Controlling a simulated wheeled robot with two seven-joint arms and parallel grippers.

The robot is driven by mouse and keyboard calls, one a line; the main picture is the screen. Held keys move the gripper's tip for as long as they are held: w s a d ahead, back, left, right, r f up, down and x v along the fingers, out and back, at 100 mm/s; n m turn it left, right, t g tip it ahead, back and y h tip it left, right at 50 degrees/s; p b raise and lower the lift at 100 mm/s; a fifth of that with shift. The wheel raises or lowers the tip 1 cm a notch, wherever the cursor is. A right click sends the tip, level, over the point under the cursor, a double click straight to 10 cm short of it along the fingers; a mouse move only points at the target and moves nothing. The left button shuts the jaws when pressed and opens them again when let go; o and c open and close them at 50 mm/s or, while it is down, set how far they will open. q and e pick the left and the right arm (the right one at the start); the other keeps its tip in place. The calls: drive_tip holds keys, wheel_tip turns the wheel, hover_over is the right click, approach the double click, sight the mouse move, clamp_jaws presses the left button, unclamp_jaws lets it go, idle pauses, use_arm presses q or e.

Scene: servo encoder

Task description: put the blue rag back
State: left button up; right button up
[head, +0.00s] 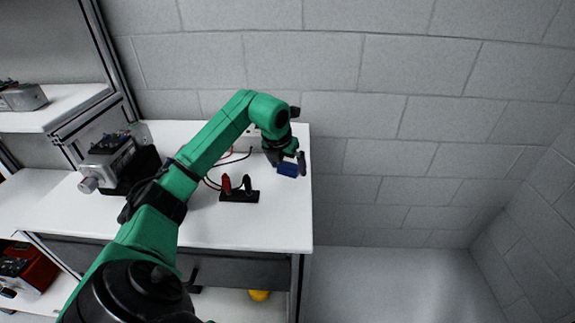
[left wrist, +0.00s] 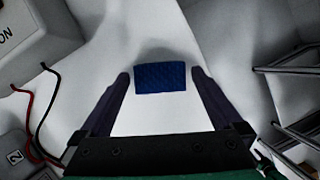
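The blue rag (head: 288,170) is a small dark blue block-like piece near the right edge of the white table. My left gripper (head: 289,160) is over it, with one finger on each side. In the left wrist view the rag (left wrist: 162,78) lies between the open fingertips (left wrist: 160,76), with a gap on either side. I cannot tell whether the fingertips are level with the rag or above it. The rag's far side is partly hidden in the head view. My right gripper is not in view.
A red and black terminal stand (head: 239,194) with wires sits left of the rag. A grey motor unit (head: 113,160) stands on the table's left. The white table (head: 270,230) is clear in front; its right edge is close to the rag. A shelf (head: 60,108) is at left.

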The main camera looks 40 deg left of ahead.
use_arm(q)
drive_tip(key=shift+r, duration=0.1)
drive_tip(key=v, duration=1.2)
